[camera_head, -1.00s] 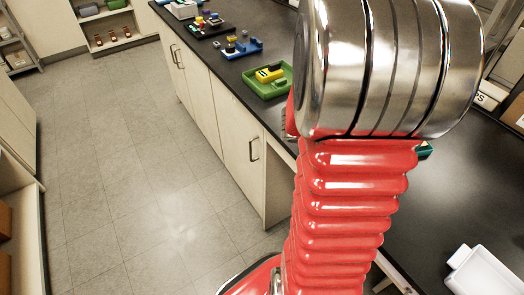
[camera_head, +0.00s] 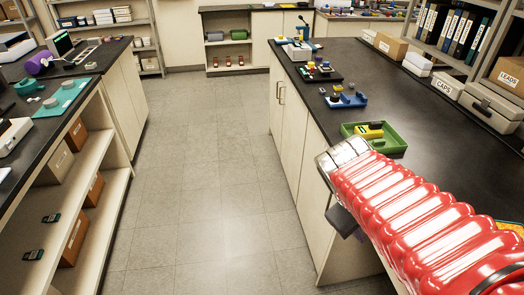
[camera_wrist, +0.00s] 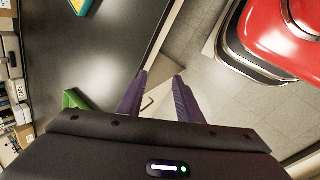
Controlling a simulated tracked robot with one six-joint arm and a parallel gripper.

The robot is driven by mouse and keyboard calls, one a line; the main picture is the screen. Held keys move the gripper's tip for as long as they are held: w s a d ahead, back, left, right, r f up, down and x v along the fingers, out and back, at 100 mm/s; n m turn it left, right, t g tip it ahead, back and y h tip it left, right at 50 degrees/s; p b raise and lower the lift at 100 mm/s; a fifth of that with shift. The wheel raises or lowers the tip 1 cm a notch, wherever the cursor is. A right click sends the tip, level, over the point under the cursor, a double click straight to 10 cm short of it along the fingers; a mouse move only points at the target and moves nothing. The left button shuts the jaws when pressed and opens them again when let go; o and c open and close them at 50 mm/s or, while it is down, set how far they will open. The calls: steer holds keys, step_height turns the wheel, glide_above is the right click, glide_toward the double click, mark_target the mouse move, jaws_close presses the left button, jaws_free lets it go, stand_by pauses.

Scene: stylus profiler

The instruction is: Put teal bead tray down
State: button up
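My gripper (camera_wrist: 160,78) is open, its two purple fingers apart with nothing between them in the wrist view. It points down past the bench edge, with the floor and a pale cabinet beneath. In the head view my gripper (camera_head: 346,222) is mostly hidden below my red arm. A teal-edged piece with a yellow-orange inside (camera_wrist: 83,4) lies on the black bench at the top of the wrist view, cut off by the frame. It also shows at the right edge of the head view (camera_head: 512,230), partly hidden by my arm. I cannot tell surely that it is the bead tray.
A green tray (camera_head: 392,143) with a yellow item stands on the right bench (camera_head: 430,115), beyond my arm. A blue tray (camera_head: 345,99) is farther back. Boxes and binders line the bench's right side. A teal mat (camera_head: 62,98) lies on the left bench. The aisle floor is clear.

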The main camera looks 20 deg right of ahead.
steer(key=w+a+r+m+t+y, duration=0.1)
steer(key=a+r+t+y, duration=0.1)
steer(key=a, duration=0.6)
steer(key=w+a+r+m+t+y, duration=0.1)
steer(key=w+a+r+t+y, duration=0.1)
steer(key=a, duration=0.7)
steer(key=shift+r+m+t+y, duration=0.4)
steer(key=shift+r+y, duration=0.05)
steer(key=shift+y, duration=0.25)
steer(key=shift+o, duration=0.7)
steer(key=shift+s, duration=0.1)
steer(key=shift+c, duration=0.9)
steer(key=shift+d, duration=0.1)
